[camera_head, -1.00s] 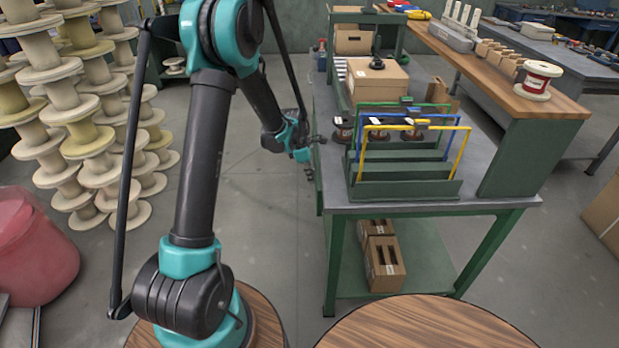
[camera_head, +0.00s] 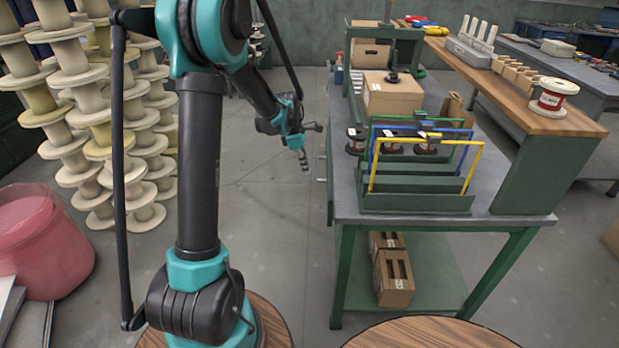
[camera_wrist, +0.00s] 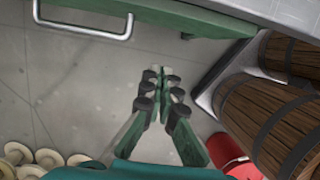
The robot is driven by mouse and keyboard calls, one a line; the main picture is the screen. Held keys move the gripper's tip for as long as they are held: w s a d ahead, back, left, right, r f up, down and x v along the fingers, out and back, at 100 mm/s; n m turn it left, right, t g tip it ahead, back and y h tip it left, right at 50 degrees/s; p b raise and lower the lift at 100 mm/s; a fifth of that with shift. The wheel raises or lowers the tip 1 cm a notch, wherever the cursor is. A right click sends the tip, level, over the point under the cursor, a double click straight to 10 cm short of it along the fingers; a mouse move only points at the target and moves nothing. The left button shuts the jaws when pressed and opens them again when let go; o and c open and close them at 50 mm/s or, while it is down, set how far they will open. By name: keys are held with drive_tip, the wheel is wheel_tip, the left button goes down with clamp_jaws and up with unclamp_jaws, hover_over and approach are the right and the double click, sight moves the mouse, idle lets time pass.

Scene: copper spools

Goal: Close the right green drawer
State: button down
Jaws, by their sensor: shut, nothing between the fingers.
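A green drawer front (camera_wrist: 185,17) with a silver bar handle (camera_wrist: 88,32) shows along the top of the wrist view. How far it stands out is hard to tell. In the head view, the green bench (camera_head: 345,240) shows its drawer side nearly edge-on at its left, with small handles (camera_head: 321,180) sticking out. My gripper (camera_wrist: 160,74) is shut and empty, with its fingers over bare floor, apart from the handle. In the head view, my gripper (camera_head: 304,161) hangs left of the bench, with a small gap between them.
A green rack with coloured wire handles (camera_head: 415,203) and a cardboard box (camera_head: 390,97) stand on the bench. Stacked spools (camera_head: 110,120) and a red bin (camera_head: 40,240) are at left. Wooden barrels (camera_wrist: 255,105) show in the wrist view. The floor between spools and bench is clear.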

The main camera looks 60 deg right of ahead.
drive_tip(key=w+d, duration=0.4)
drive_tip(key=w, duration=0.4)
drive_tip(key=s+d+f, duration=0.3)
drive_tip(key=s+f, duration=0.2)
drive_tip(key=f, duration=0.3)
drive_tip(key=shift+s+d+f, duration=0.15)
drive_tip(key=shift+s+f, duration=0.2)
drive_tip(key=shift+f, duration=0.05)
drive_tip(key=shift+s+d, duration=0.35)
drive_tip(key=shift+s, duration=0.35)
drive_tip(key=shift+s+d, duration=0.4)
drive_tip(key=shift+s, duration=0.35)
drive_tip(key=shift+s+d, duration=0.35)
drive_tip(key=shift+s, duration=0.35)
